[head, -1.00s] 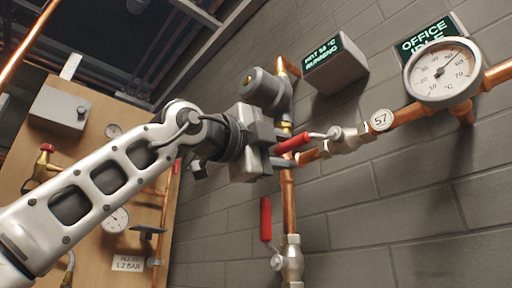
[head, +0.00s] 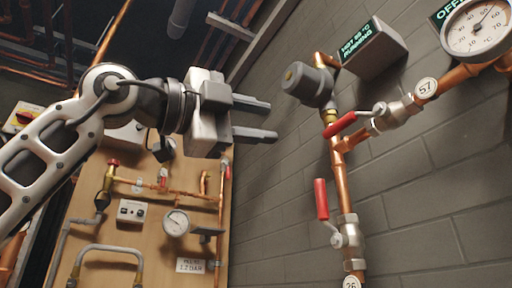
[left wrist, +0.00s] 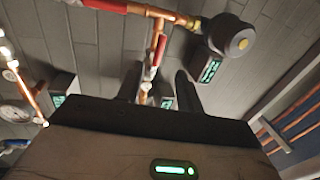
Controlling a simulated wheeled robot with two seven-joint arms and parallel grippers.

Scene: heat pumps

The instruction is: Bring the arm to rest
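My left gripper (head: 272,119) is in the upper middle of the head view. Its two fingers are parallel with an empty gap between them, and it touches nothing. The fingers also show in the left wrist view (left wrist: 158,82), apart with nothing gripped. To their right in the head view is a valve with a red lever (head: 340,124) on the copper branch pipe. A second valve with a red lever (head: 321,199) sits below on the vertical pipe, its lever pointing up. My right gripper is in neither view.
A grey cylindrical actuator (head: 309,84) and a display box (head: 373,50) stick out from the brick wall. A round gauge (head: 477,28) is at the upper right. A wooden panel (head: 150,244) with pipes and gauges stands behind my arm. Space around the fingers looks free.

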